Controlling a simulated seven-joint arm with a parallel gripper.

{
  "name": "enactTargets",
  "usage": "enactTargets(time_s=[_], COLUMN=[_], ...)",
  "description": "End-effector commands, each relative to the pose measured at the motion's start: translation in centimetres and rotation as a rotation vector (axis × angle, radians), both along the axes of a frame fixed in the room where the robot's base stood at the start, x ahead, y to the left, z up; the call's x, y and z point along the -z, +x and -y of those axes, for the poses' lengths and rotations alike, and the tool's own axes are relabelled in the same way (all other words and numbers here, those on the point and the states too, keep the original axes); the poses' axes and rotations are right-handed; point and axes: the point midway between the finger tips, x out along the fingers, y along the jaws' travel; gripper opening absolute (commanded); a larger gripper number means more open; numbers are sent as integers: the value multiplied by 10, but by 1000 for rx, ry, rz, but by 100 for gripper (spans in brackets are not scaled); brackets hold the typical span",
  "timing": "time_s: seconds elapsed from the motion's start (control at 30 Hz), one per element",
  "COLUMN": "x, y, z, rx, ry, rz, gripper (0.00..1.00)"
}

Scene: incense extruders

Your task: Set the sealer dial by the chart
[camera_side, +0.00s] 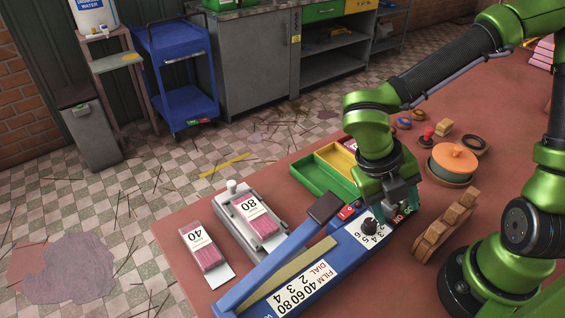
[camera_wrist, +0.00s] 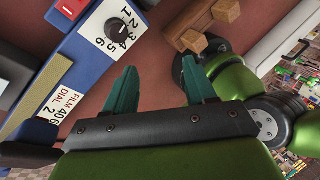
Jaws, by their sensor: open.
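The blue sealer (camera_side: 318,284) lies along the table's front, with a lever arm over it. Its black dial (camera_side: 370,226) stands on a white plate of numbers; the dial also shows in the wrist view (camera_wrist: 116,31). A light mark shows on the knob, but I cannot tell which number it meets. The chart (camera_side: 298,287) reads FILM 40 60 80 over DIAL 2 3 4. A pack marked 80 (camera_side: 260,220) sits in a grey holder; a pack marked 40 (camera_side: 205,248) lies left of it. My gripper (camera_wrist: 160,82) is open and empty, beside the dial, apart from it.
A green and yellow tray (camera_side: 322,180) lies behind the sealer. A wooden stand (camera_side: 443,228) is to its right. Farther back are a lidded pot (camera_side: 453,160), rings and a red-topped stamp (camera_side: 427,136). A red switch (camera_wrist: 70,8) is on the sealer near the dial.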

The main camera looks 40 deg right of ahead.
Motion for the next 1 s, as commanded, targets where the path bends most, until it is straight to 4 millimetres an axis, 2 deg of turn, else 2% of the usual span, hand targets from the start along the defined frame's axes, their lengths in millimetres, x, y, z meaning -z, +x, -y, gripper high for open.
enactTargets(time_s=[0.1, 0.2, 0.4, 0.5, 0.67, 1.0], x=[-26, -52, -90, -95, -80, -8], y=[11, 22, 34, 36, 36, 34], z=[-9, -10, -1, 2, 2, 2], rx=[-344, -579, -843, -887, -898, -896], ry=[195, 315, 429, 441, 440, 437], rz=[-45, -16, 74, 93, 92, 89], gripper=[55, 55, 55, 55, 55, 55])
